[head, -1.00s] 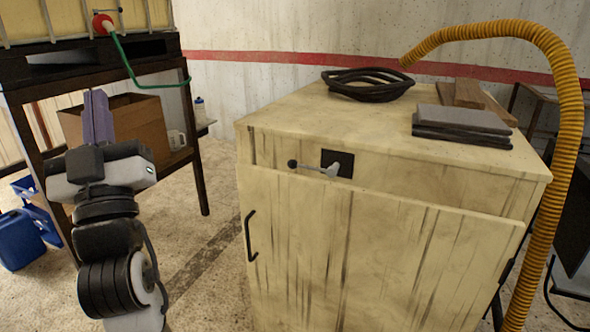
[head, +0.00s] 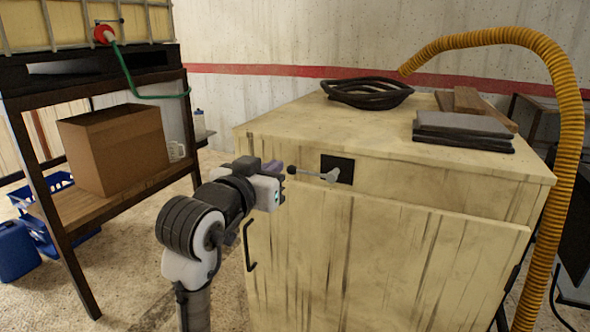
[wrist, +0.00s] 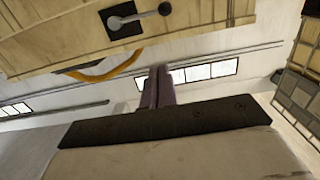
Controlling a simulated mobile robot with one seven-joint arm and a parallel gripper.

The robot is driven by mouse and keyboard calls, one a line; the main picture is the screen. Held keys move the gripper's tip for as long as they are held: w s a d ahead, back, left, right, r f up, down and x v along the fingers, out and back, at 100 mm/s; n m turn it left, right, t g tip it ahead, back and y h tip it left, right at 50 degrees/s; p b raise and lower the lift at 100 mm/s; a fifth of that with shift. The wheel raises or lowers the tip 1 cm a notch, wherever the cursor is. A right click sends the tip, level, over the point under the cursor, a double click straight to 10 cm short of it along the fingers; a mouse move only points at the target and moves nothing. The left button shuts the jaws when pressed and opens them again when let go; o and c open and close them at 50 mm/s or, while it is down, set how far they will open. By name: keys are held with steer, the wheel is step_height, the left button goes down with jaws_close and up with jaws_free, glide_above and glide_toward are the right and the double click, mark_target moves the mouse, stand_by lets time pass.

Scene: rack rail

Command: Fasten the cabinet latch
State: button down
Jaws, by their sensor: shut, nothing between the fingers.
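The cabinet latch is a black plate (head: 338,168) with a grey lever (head: 318,176) on the upper front of the pale wooden cabinet (head: 290,128). The lever points left, roughly level, and ends in a black knob (head: 291,170). The latch lever also shows at the top of the wrist view (wrist: 136,18). The cabinet door (head: 400,260) lies below the latch, with a black handle (head: 250,246) at its left. Its top edge stands out from the front. My gripper (head: 274,167), with purple fingers, is shut and empty just left of the knob; contact cannot be told.
A coiled black hose (head: 368,92), dark flat slabs (head: 463,130) and wooden blocks (head: 470,102) lie on the cabinet top. A yellow corrugated hose (head: 562,200) arches at the right. A dark rack with a cardboard box (head: 115,150) and blue crates (head: 45,225) stand left.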

steer(key=shift+w, duration=0.1)
steer(key=p, duration=0.3)
glide_above(295, 169)
steer(key=s, duration=0.4)
steer(key=shift+w+d+f, duration=0.1)
steer(key=shift+w+f, duration=0.15)
steer(key=shift+f, duration=0.5)
steer(key=shift+w+a+f, duration=0.1)
steer(key=shift+w+f, duration=0.1)
steer(key=shift+f, duration=0.55)
steer(key=shift+w+d+f, duration=0.1)
steer(key=shift+w+f, duration=0.15)
steer(key=shift+f, duration=0.5)
